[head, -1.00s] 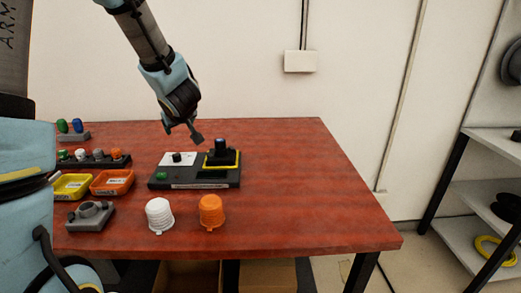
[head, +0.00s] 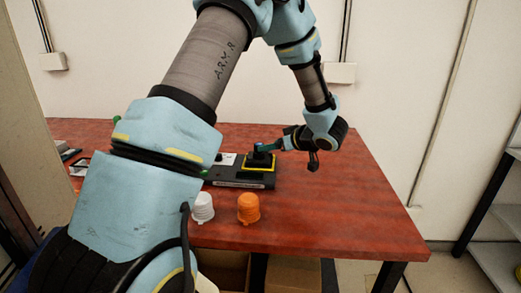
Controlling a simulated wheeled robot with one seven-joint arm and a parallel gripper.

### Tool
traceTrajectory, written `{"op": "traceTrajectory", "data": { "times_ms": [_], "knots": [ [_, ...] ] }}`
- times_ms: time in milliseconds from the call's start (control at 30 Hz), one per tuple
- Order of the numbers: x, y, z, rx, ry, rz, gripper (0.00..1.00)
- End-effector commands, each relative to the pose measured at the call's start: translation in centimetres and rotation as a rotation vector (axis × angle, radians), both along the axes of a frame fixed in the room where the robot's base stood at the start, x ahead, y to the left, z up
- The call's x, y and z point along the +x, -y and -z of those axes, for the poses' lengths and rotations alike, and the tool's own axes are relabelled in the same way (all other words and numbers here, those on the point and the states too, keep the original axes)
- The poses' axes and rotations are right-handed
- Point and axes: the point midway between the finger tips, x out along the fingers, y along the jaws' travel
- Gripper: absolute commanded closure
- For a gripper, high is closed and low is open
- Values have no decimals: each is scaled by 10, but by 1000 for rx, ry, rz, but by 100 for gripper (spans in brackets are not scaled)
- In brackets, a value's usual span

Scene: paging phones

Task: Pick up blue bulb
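A dark control box (head: 240,183) stands on the red table, with a black socket (head: 261,160) inside a yellow frame on its right end. A small blue-teal piece (head: 268,147) shows at the top of this socket; it looks like a blue bulb, but it is small and partly covered. My gripper (head: 291,144) is just right of it, pointing left and down, very near or touching it. Whether the fingers are open or shut is too small to tell. My arm hides the left of the table, including most of the bulb rack.
A white ribbed cap (head: 203,208) and an orange cap (head: 248,208) stand at the table's front edge. The right part of the table (head: 350,200) is clear. Shelves (head: 497,215) stand at the far right, and a wall is behind.

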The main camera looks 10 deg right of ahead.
Motion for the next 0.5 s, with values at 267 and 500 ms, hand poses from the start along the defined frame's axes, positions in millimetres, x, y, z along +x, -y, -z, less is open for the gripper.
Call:
{"op": "traceTrajectory", "data": {
  "times_ms": [267,500],
  "knots": [
    [27,-24,15,2,-1,-4,27],
    [36,-28,22,0,0,-1,27]
  ]
}}
